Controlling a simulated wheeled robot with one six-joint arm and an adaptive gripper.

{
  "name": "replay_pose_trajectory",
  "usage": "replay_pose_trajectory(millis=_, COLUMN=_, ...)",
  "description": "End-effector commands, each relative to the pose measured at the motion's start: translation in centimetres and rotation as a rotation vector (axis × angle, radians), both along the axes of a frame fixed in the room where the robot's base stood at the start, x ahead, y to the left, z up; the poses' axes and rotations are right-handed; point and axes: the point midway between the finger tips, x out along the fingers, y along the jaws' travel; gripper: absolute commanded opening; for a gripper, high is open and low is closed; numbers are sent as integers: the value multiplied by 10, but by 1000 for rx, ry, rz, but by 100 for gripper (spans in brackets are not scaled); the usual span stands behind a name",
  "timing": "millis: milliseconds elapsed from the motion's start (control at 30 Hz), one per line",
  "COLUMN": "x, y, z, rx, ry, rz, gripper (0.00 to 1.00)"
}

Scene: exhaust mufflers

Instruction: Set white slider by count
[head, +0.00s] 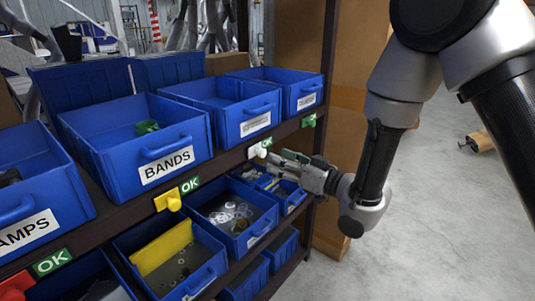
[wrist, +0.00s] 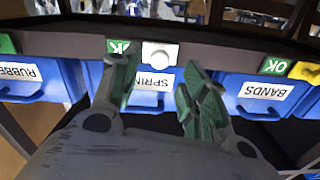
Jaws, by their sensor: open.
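The white slider (head: 258,152) is a small knob on a white plate on the dark shelf rail, below the middle blue bin (head: 228,107). A green OK tag (head: 267,142) shows just right of it. In the wrist view, which is upside down, the white slider (wrist: 159,54) shows with OK on its left, over a bin label (wrist: 154,80) reading "SPRIN", the rest hidden. My gripper (head: 286,160) is open and empty, right of the slider. In the wrist view its green-padded fingers (wrist: 160,68) stand either side of the slider, apparently apart from it. The bin's contents are unclear.
A yellow slider (head: 168,200) sits under the BANDS bin (head: 150,160), which holds a green item. A red slider (head: 16,286) is at lower left, a green one (head: 309,120) at right. Lower bins (head: 235,212) sit close below my gripper. Open floor (head: 435,220) lies right.

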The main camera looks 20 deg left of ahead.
Motion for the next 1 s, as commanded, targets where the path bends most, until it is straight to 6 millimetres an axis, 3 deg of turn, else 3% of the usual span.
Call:
replay_pose_trajectory(millis=200, x=14, y=35, z=0, rx=-1, ry=-2, rz=1, gripper=44)
replay_pose_trajectory(millis=400, x=24, y=57, z=-1, rx=-3, ry=0, rz=-2, gripper=44)
replay_pose_trajectory(millis=733, x=26, y=62, z=0, rx=-3, ry=0, rz=-1, gripper=44)
replay_pose_trajectory(millis=1000, x=26, y=62, z=-1, rx=-3, ry=0, rz=-1, gripper=0)
